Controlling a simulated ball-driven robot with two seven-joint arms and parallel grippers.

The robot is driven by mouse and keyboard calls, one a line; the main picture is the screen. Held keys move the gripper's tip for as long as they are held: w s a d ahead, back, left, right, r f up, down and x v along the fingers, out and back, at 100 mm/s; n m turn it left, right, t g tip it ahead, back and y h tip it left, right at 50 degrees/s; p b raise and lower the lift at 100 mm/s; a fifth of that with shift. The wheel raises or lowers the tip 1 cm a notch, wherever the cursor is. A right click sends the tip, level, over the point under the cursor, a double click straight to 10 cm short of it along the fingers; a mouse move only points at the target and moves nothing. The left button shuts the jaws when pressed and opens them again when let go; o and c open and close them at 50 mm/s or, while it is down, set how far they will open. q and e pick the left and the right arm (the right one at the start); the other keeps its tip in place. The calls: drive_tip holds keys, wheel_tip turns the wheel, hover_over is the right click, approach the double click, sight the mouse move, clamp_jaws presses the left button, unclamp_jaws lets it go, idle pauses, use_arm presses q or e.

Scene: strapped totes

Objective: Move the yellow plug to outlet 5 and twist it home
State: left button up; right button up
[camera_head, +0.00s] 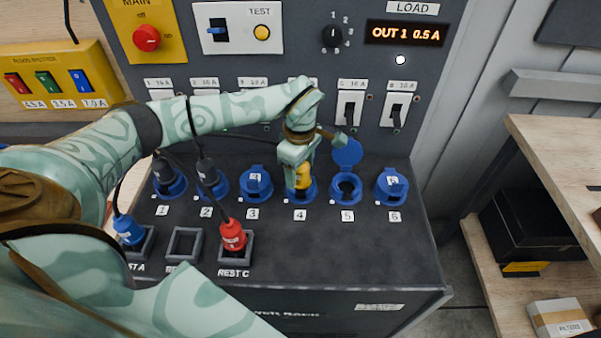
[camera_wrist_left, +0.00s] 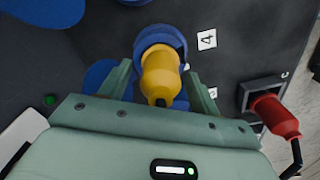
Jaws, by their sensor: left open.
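The yellow plug (camera_head: 304,179) sits in the blue outlet 4 (camera_head: 300,197). It also shows in the left wrist view (camera_wrist_left: 160,75), seated in the blue ring beside the "4" label. My left gripper (camera_head: 301,172) is over it, with one finger on each side of the plug in the left wrist view (camera_wrist_left: 161,84) and the jaws open. Outlet 5 (camera_head: 346,189) is just right of outlet 4, empty, with its blue lid (camera_head: 347,153) raised. My right gripper is not in view.
Black plugs are in outlet 1 (camera_head: 169,184) and outlet 2. A red plug (camera_head: 232,236) stands in rest C, a blue plug (camera_head: 128,231) in rest A. Breaker switches line the upright panel behind.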

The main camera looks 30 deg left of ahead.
use_arm(q)
drive_tip(key=shift+f, duration=0.85)
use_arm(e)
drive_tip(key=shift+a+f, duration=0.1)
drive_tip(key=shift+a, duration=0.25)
use_arm(q)
drive_tip(key=c, duration=1.1)
drive_tip(key=shift+r+n+p, duration=0.1)
drive_tip(key=shift+n+p, duration=0.4)
drive_tip(key=shift+n, duration=0.4)
drive_tip(key=shift+c, duration=0.2)
drive_tip(key=shift+n, duration=0.6)
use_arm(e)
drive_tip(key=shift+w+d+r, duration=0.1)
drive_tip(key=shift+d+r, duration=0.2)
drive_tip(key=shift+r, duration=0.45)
